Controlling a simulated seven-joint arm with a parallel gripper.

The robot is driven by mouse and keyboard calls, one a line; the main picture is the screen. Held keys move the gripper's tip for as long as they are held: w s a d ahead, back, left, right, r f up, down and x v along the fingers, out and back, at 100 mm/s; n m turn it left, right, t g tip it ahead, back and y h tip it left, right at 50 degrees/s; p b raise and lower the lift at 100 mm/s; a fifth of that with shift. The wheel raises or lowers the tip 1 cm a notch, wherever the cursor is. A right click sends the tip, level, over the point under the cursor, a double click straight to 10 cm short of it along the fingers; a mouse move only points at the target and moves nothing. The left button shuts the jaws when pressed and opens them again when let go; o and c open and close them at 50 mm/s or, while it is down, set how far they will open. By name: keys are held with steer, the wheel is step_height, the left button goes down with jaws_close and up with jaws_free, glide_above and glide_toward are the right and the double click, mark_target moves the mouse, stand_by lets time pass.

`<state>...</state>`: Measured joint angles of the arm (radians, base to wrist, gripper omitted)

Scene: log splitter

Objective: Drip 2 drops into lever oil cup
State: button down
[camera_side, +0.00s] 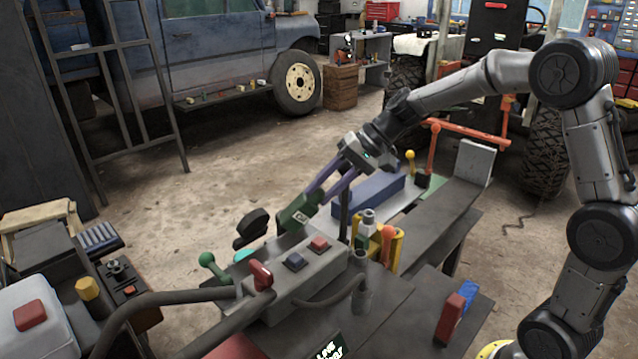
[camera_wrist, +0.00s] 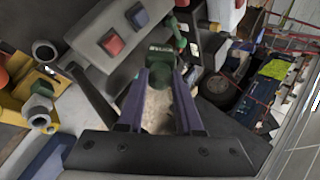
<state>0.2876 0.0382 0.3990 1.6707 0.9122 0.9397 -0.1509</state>
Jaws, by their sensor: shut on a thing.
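My gripper (camera_side: 324,184) has long purple fingers and reaches down toward the grey control box. It is shut on a small dark green bottle (camera_side: 299,212) with a pale label. The bottle is tilted and held in the air by the back edge of the box. In the wrist view my gripper (camera_wrist: 160,85) has the green bottle (camera_wrist: 160,55) between its fingertips, with its far end partly hidden. A green-knobbed lever (camera_side: 208,260) and a red handle (camera_side: 262,274) stand at the box's left. I cannot tell which part is the lever oil cup.
The grey control box (camera_side: 290,277) has a blue button (camera_side: 294,262) and a red button (camera_side: 319,244). A metal fitting (camera_side: 362,298) and yellow parts with an orange knob (camera_side: 387,233) stand to its right. A thick black hose (camera_side: 160,298) curves at the front left. A blue block (camera_side: 373,197) lies behind.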

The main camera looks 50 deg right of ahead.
steer(key=s+d+f+t+y, duration=0.1)
steer(key=s+d+f, duration=0.1)
steer(key=s+d, duration=0.2)
steer(key=shift+s+d, duration=0.4)
steer(key=shift+d, duration=0.6)
steer(key=shift+s+d+f, duration=0.25)
steer(key=shift+s+d, duration=0.1)
steer(key=shift+d, duration=0.1)
steer(key=shift+t+y, duration=0.8)
steer(key=shift+y, duration=0.3)
steer(key=shift+t+y, duration=0.4)
steer(key=shift+y, duration=0.1)
